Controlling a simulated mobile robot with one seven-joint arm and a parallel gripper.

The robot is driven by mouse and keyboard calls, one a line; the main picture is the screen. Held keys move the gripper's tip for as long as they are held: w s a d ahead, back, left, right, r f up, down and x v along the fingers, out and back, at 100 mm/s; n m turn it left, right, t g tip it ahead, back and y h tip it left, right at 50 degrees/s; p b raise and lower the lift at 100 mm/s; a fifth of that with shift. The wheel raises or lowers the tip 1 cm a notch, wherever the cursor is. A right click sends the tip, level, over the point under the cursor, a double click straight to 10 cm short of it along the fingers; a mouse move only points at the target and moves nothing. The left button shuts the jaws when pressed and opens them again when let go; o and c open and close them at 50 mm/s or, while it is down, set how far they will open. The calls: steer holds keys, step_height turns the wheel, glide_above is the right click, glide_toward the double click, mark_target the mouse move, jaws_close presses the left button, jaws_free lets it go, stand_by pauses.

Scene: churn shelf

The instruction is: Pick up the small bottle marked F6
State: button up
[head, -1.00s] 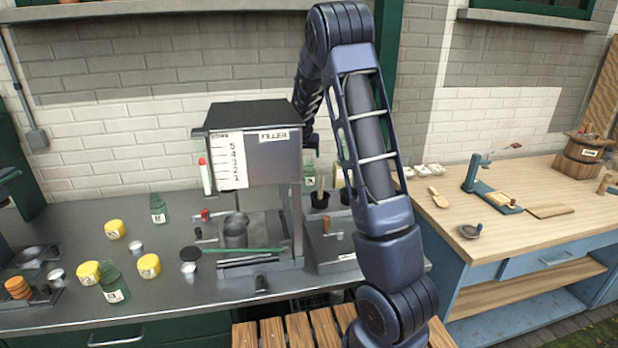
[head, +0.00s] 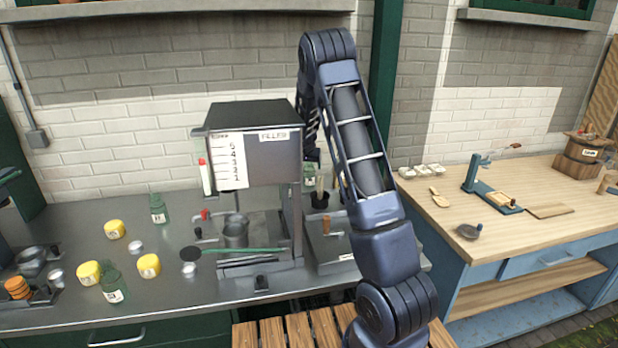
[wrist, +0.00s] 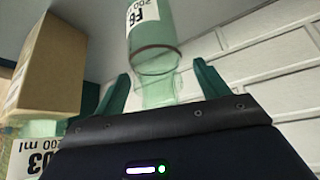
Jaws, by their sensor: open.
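The small green bottle marked F6 (wrist: 145,22) is at the top middle of the wrist view. Its label reads F6 and 200 ml, and it appears upside down in that picture. My gripper (wrist: 162,70) is open, with one teal finger on each side of the bottle's narrow clear neck. I see a gap at both sides, and the bottle's far end is cut off. In the head view my gripper is mostly hidden behind my arm and the filler. A green bottle (head: 309,176) shows there behind the filler, its marking too small to read.
In the wrist view a brown block (wrist: 48,65) and a bottle labelled 03 (wrist: 38,130) stand close on the left, with a white brick wall on the right. In the head view the filler (head: 250,150) stands in front. Jars and green bottles sit on the left counter (head: 180,290).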

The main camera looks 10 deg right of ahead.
steer(key=shift+w+f, duration=0.2)
steer(key=shift+f, duration=0.1)
steer(key=c, duration=1.1)
steer(key=shift+r, duration=0.15)
